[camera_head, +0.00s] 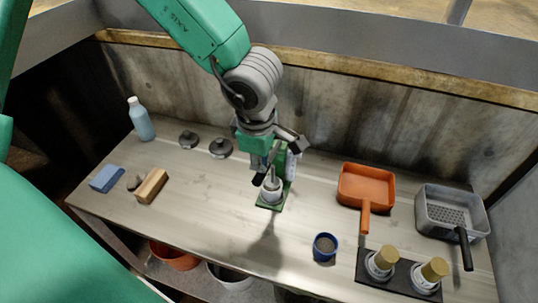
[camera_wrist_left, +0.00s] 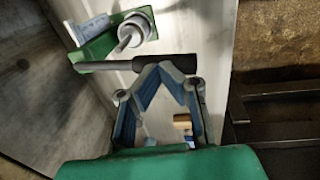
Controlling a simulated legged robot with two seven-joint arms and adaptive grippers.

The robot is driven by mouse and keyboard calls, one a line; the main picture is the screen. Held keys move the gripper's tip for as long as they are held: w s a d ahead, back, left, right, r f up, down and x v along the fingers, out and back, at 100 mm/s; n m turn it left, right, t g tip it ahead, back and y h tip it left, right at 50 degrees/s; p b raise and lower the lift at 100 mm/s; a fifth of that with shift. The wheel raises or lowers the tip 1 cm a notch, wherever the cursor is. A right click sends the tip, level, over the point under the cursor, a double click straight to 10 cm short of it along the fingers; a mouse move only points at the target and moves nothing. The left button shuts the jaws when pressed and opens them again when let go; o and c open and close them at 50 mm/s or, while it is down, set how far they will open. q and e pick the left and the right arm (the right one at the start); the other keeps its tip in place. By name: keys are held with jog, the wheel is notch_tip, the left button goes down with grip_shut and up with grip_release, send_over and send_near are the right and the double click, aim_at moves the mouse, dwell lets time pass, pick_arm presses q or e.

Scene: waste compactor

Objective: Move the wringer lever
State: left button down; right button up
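The wringer stands near the middle of the bench on a green base (camera_head: 278,204), with a pale cylinder (camera_head: 271,190) on it. In the left wrist view its green base (camera_wrist_left: 97,49) and metal cylinder (camera_wrist_left: 131,33) are at the top. The wringer lever, a dark rod (camera_wrist_left: 120,64), runs across just beyond my fingertips. I cannot tell whether they touch. My left gripper (camera_head: 264,166) is over the wringer in the head view and partly hides it. In the wrist view, the left gripper's (camera_wrist_left: 160,70) blue-padded fingers lean together at the tips, with nothing seen between them. My right gripper is not in view.
An orange pan (camera_head: 366,185) and grey strainer (camera_head: 450,207) stand right. A blue cup (camera_head: 325,246) and brass-topped pieces (camera_head: 386,258) are near the front edge. A bottle (camera_head: 141,119), blue sponge (camera_head: 107,178) and wooden brush (camera_head: 152,185) are left. A concrete wall is behind.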

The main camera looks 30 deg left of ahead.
aim_at(259, 174)
pick_arm(q)
notch_tip(259, 174, down, 6)
jog(key=b, duration=0.3)
dwell(2.3)
jog(key=shift+r, duration=0.1)
jog(key=shift+s+d+r+p, duration=0.1)
jog(key=shift+s+r+p, duration=0.2)
jog(key=shift+r+p, duration=0.25)
jog(key=shift+s+d+r+p, duration=0.1)
jog(key=shift+s+r+p, duration=0.2)
jog(key=shift+r+p, duration=0.2)
jog(key=r+p, duration=0.6)
jog(key=shift+s, duration=0.3)
jog(key=shift+f, duration=0.1)
